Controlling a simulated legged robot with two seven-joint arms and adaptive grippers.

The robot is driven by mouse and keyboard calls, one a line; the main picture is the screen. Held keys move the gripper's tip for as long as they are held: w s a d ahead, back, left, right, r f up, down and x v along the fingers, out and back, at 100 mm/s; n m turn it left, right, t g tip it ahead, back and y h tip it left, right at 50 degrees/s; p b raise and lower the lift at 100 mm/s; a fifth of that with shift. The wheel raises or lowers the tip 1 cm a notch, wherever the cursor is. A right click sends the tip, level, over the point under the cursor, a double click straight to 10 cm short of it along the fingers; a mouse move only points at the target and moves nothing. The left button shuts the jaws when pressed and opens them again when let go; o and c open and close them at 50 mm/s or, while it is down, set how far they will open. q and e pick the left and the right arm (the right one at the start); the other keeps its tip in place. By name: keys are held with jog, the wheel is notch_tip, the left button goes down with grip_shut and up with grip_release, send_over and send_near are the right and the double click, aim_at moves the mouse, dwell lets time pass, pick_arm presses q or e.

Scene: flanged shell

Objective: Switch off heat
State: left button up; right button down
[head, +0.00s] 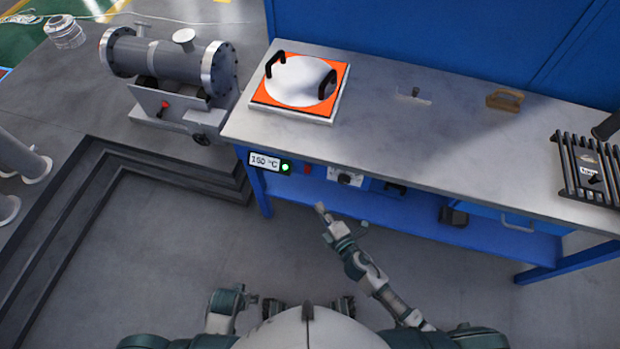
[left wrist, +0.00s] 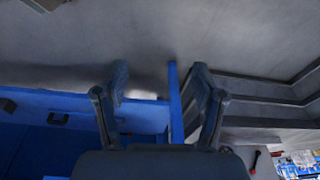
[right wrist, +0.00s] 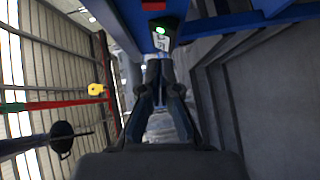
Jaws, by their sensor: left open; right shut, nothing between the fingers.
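The heater (head: 337,110) is a square orange-topped plate on the bench, with a white round piece (head: 297,85) with two black handles on it. On the bench's front edge, a display (head: 264,161) reads 150 °C beside a lit green light (head: 285,167). A red button (head: 307,170) sits right of the light. My right gripper (head: 321,208) is shut and empty, below and in front of this panel, apart from it. In the right wrist view, its fingertips (right wrist: 165,65) show below the green light (right wrist: 160,30). My left gripper (left wrist: 163,85) is open and empty, low before the bench.
A knob panel (head: 345,178) is right of the red button. The bench top (head: 420,130) bears a wooden-handled tool (head: 505,99) and a black rack (head: 588,170). A grey flanged cylinder (head: 170,62) stands at left. Steps (head: 85,205) lie at left; the floor before the bench is clear.

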jog(key=b, duration=0.1)
send_near(305, 171)
jog(key=w+a, duration=0.2)
jog(key=a, duration=0.2)
pick_arm(q)
jog(key=r, duration=0.4)
jog(key=shift+s+a+r+b, duration=0.1)
jog(key=shift+s+r+b, duration=0.15)
jog(key=shift+r+b, duration=0.05)
pick_arm(e)
jog(key=w, duration=0.2)
jog(key=w+d+f, duration=0.1)
jog(key=shift+w, duration=0.2)
